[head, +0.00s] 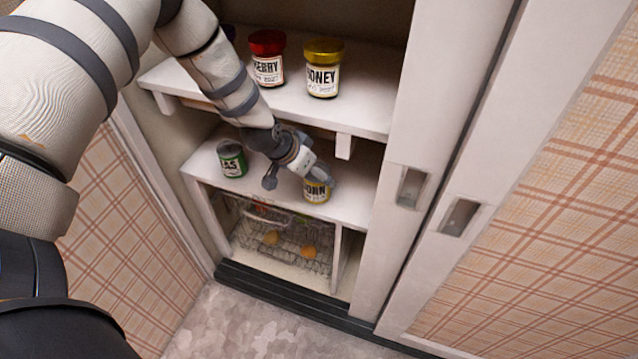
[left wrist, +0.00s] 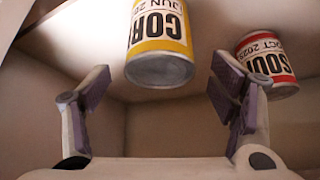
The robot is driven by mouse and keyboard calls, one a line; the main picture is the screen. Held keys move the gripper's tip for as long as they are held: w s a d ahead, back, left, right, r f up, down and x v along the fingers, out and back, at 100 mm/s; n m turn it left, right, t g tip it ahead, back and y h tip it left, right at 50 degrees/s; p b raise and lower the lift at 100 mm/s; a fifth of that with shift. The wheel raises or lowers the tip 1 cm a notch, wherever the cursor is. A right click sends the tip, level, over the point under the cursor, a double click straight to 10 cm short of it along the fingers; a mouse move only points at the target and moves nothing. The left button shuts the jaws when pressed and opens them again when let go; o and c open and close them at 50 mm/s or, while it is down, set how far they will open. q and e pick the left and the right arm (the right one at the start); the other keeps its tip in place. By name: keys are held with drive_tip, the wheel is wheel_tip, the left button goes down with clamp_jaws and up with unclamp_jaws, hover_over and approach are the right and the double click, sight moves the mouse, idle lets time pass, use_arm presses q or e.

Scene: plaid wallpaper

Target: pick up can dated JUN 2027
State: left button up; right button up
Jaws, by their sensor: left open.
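The yellow corn can (head: 317,192) stands on the middle shelf in the head view, partly covered by my gripper. In the left wrist view the corn can (left wrist: 160,45) shows a label reading JUN and a cut-off year. My left gripper (head: 297,180) is open and empty, close to the can. In the left wrist view its two fingers (left wrist: 160,98) stand apart, with the can between and beyond them. I cannot tell whether a finger touches it. My right gripper is not in view.
A red soup can (left wrist: 267,62) marked OCT 2025 is beside the corn can. A green can (head: 232,158) stands left on the same shelf. Red-lidded (head: 267,60) and gold-lidded jars (head: 323,70) stand on the upper shelf (head: 300,108). A wire basket (head: 285,240) sits below.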

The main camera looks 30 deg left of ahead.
use_arm(q)
drive_tip(key=x, duration=0.3)
drive_tip(key=shift+s+f, duration=0.15)
drive_tip(key=shift+s, duration=0.1)
drive_tip(key=shift+w, duration=0.1)
drive_tip(key=shift+r, duration=0.2)
drive_tip(key=c, duration=1.5)
